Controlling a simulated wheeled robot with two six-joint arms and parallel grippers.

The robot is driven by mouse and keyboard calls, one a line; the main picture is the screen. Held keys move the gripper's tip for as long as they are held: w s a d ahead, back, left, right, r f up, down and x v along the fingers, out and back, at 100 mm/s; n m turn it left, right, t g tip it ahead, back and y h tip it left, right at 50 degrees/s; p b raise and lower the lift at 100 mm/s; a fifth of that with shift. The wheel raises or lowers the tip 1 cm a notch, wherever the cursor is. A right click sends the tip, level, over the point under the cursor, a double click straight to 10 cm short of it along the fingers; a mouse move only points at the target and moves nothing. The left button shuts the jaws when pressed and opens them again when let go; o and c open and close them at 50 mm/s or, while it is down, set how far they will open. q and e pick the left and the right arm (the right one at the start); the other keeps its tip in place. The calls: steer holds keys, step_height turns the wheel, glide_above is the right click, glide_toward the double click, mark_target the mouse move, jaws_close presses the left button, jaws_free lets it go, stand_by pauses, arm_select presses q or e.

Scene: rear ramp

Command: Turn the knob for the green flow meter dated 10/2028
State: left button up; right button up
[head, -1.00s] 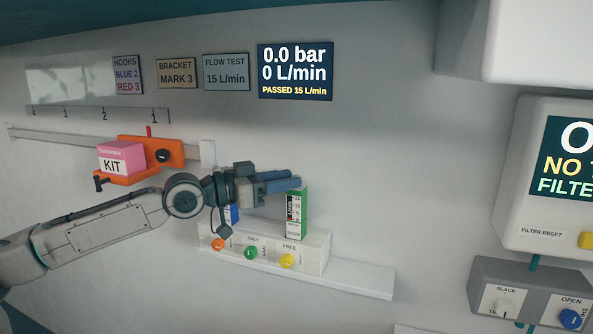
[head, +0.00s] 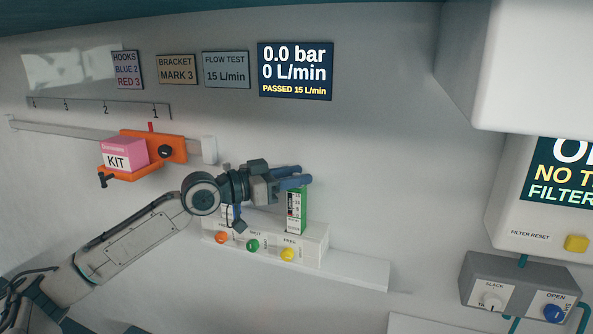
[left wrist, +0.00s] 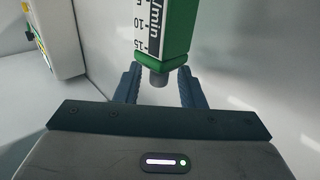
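The green flow meter (head: 297,212) stands upright on the white block, with a scale on its front; its date is too small to read. In the left wrist view its green body (left wrist: 165,25) ends in a small grey knob (left wrist: 158,79). My left gripper (head: 304,179) is at the top of this meter. In the left wrist view its two fingers (left wrist: 158,86) are apart, one on each side of the grey knob, with gaps visible. A blue flow meter (head: 228,213) is mostly hidden behind my left gripper. My right gripper is not in view.
The white block carries an orange knob (head: 221,237), a green knob (head: 252,245) and a yellow knob (head: 288,254). The display (head: 295,71) reads 0.0 bar, 0 L/min. An orange bracket with a pink kit (head: 124,153) is at left.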

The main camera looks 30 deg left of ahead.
arm_select(q)
steer(key=shift+w+d, duration=0.2)
steer(key=shift+w, duration=0.05)
